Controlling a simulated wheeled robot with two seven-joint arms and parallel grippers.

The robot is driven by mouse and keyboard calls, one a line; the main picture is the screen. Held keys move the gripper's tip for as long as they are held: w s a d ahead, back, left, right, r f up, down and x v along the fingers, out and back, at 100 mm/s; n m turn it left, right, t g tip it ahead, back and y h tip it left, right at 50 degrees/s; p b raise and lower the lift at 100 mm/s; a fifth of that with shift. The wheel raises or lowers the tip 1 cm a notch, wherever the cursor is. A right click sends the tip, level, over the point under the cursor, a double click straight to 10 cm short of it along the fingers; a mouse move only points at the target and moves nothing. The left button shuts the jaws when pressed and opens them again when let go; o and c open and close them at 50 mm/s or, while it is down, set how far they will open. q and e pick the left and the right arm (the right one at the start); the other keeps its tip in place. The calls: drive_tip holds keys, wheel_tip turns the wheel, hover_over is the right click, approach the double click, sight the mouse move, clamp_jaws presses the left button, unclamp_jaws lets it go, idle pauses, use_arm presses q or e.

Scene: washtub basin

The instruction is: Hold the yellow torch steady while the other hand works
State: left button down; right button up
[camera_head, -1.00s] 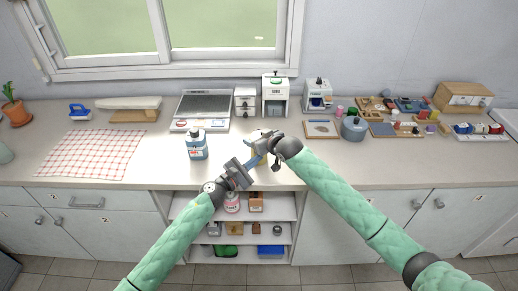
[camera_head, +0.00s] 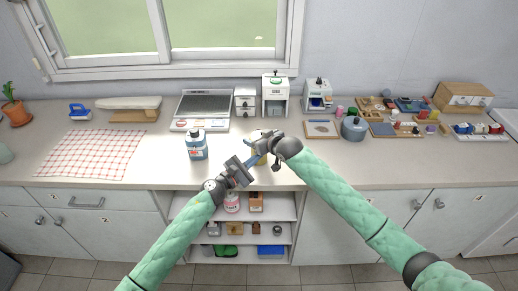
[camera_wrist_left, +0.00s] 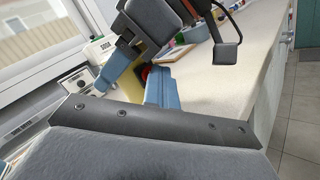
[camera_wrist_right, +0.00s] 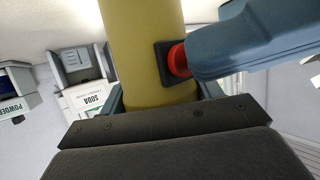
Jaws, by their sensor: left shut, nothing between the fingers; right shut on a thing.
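The yellow torch (camera_wrist_right: 142,60) is upright in the right wrist view, with a red button (camera_wrist_right: 178,60) on a dark plate on its side. My right gripper (camera_head: 256,142) is shut on the torch and holds it over the counter's front edge. The torch is mostly hidden behind the grippers in the head view (camera_head: 262,159), and part of it shows in the left wrist view (camera_wrist_left: 126,88). My left gripper (camera_head: 256,157) is shut and empty. Its blue fingertip (camera_wrist_right: 230,48) is at the red button and appears to touch it.
A blue bottle (camera_head: 196,146) stands on the counter left of the grippers. A white dispenser (camera_head: 275,97) and a scale (camera_head: 203,108) stand behind. A grey pot (camera_head: 353,129) is to the right. Open shelves (camera_head: 235,240) lie below the grippers.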

use_arm(q)
drive_tip(key=shift+w, duration=0.15)
idle(0.4)
drive_tip(key=shift+s, duration=0.6)
drive_tip(key=s, duration=0.6)
drive_tip(key=shift+a, duration=0.15)
idle(0.4)
use_arm(e)
drive_tip(key=o, duration=1.3)
drive_tip(key=shift+c, duration=0.2)
